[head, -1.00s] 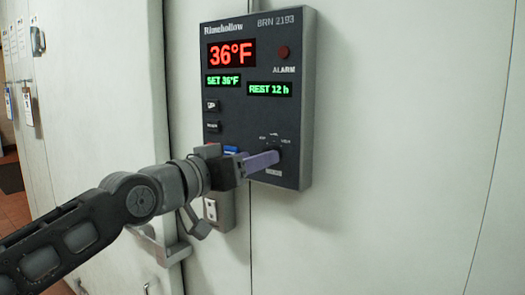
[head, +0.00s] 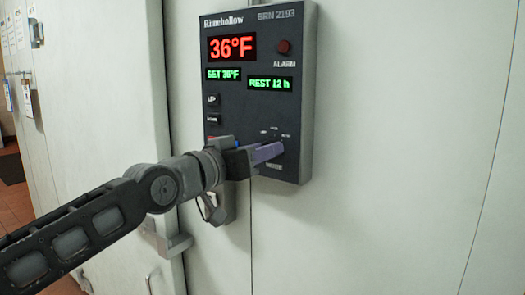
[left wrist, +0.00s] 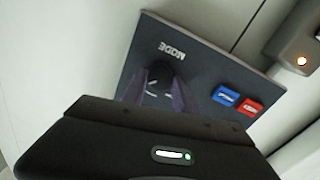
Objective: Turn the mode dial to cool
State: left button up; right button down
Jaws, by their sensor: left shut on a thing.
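The control panel (head: 297,120) hangs on a pale wall, marked Rimehollow BRN 2193. Its red display reads 36°F; green displays read SET 36°F and REST 12 h. The mode dial (left wrist: 158,84) is a dark knob at the panel's lower right, beside the word MODE in the left wrist view. My left gripper (head: 272,151) reaches it from the left, its purple fingers shut on the dial's two sides. In the left wrist view the fingers (left wrist: 158,92) flank the knob. The small position labels around it are too blurred to read, and the dial's setting is unclear. My right gripper is out of view.
Red (left wrist: 250,106) and blue (left wrist: 225,96) buttons sit close beside the dial. A grey door handle (head: 172,243) stands out below left. The wall right of the panel is clear.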

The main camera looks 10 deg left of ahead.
pick_arm(q)
grip_shut()
jog(key=shift+f, duration=0.1)
jog(key=shift+f+n+t+b, duration=0.1)
jog(key=shift+n+t+b, duration=0.2)
jog(key=shift+n+b, duration=3.4)
jog(key=shift+n+p, duration=0.8)
jog(key=shift+n, duration=0.1)
